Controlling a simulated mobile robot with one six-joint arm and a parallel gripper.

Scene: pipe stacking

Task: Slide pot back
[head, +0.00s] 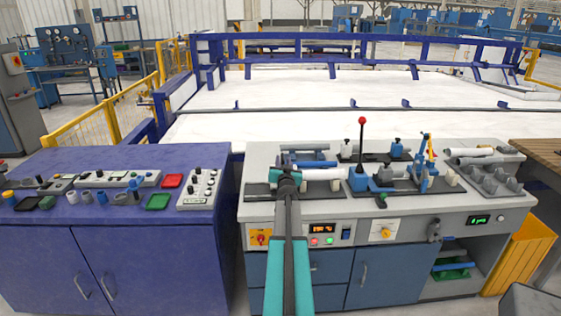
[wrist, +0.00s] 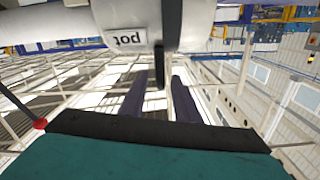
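The pot is a pale grey housing (wrist: 112,20) with a white "pot" label, across the top of the wrist view. A black lever (wrist: 171,25) hangs down from it. My gripper (wrist: 160,84) is open below the pot, its two dark fingers apart. The lever's lower end lies between the fingers in the picture, with a visible gap on each side; I cannot tell how deep it is. In the head view my gripper (head: 287,163) is at the left part of the grey bench (head: 343,211) and hides what is directly behind it. A white pipe (head: 322,173) lies to its right.
A red-knobbed black lever (head: 361,138) stands upright on the bench, right of my gripper. Blue clamps (head: 423,171) and grey cradles (head: 490,178) are further right. A purple cabinet (head: 110,235) with small parts stands left, across a narrow gap.

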